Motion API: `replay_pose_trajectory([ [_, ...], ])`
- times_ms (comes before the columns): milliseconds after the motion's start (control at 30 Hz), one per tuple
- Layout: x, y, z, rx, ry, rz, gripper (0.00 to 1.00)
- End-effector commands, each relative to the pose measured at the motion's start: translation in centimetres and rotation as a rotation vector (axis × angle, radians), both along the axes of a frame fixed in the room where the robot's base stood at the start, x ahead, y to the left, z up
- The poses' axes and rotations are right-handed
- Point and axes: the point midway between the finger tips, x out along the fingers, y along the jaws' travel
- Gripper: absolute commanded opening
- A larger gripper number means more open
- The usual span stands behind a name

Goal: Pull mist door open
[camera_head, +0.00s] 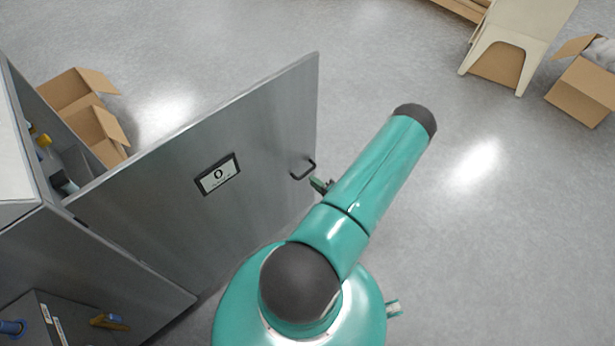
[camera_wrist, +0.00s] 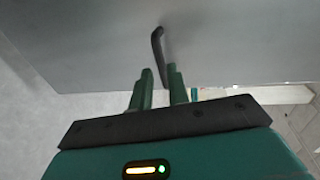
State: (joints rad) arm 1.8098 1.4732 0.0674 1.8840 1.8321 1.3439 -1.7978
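The mist door (camera_head: 245,150) is a flat grey metal panel with a small black-and-white label. It stands swung out wide from the grey cabinet (camera_head: 100,265), and its inner side shows some of the cabinet's inside beyond it. Its dark bar handle (camera_head: 303,170) is near the free edge. My gripper (camera_head: 320,185) is just right of the handle, mostly hidden behind my teal arm. In the wrist view, the green fingers (camera_wrist: 160,85) are spread apart. The handle (camera_wrist: 158,48) rises ahead of them, its lower end close to the right finger; contact cannot be told.
The grey floor (camera_head: 500,240) right of my arm is clear.

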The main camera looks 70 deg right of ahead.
Motion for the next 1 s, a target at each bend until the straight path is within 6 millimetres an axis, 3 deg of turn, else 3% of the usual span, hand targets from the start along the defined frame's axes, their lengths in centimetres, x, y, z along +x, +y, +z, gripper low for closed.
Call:
replay_pose_trajectory([
  [100,-2.5,1.1,0.6,0.000,0.001,-0.003,0.17],
  [333,-5.8,2.6,1.4,-0.001,-0.001,-0.001,0.17],
  [1000,-6.5,3.0,1.6,0.000,-0.001,0.001,0.17],
])
